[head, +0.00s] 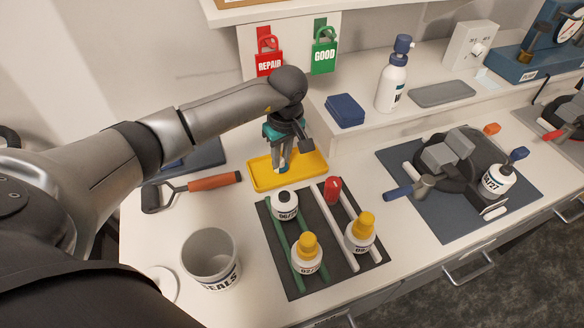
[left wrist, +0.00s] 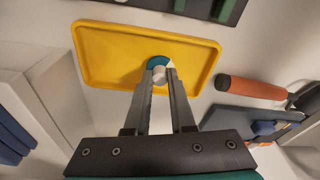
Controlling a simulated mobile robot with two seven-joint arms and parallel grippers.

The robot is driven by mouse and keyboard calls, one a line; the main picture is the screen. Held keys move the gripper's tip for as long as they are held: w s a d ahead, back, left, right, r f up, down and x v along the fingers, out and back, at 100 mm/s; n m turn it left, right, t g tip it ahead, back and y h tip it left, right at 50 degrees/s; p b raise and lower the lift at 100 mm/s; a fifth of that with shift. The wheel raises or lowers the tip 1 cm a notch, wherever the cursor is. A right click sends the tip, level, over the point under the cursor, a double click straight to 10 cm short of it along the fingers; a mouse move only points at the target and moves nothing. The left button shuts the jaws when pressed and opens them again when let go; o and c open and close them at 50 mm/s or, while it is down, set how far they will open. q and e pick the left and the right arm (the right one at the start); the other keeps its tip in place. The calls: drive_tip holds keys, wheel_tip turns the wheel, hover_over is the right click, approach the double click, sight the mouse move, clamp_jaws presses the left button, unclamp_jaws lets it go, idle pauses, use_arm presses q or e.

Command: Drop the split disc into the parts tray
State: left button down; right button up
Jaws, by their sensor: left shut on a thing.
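The parts tray is a shallow yellow tray (head: 312,180) at the back of the bench; it also shows in the left wrist view (left wrist: 110,60). My left gripper (head: 280,168) points down over the tray's left half. In the left wrist view, its fingers (left wrist: 161,80) are shut on a small teal and white piece (left wrist: 157,63), which I take for the split disc. The fingers hide part of it. I cannot tell whether it touches the tray floor. My right gripper is not in view.
A dark mat (head: 283,270) with several bottles lies in front of the tray. An orange-handled tool (head: 212,182) lies to the left. A white SEALS tub (head: 208,258) stands at the front left. A raised shelf (head: 325,112) with blue pads (head: 345,110) stands behind right.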

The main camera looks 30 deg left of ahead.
use_arm(q)
drive_tip(key=c, duration=0.7)
unclamp_jaws()
drive_tip(key=shift+r, duration=0.1)
drive_tip(key=r, duration=0.5)
drive_tip(key=d+r, duration=0.1)
drive_tip(key=r, duration=0.4)
drive_tip(key=s+d+r, duration=0.1)
drive_tip(key=r, duration=0.4)
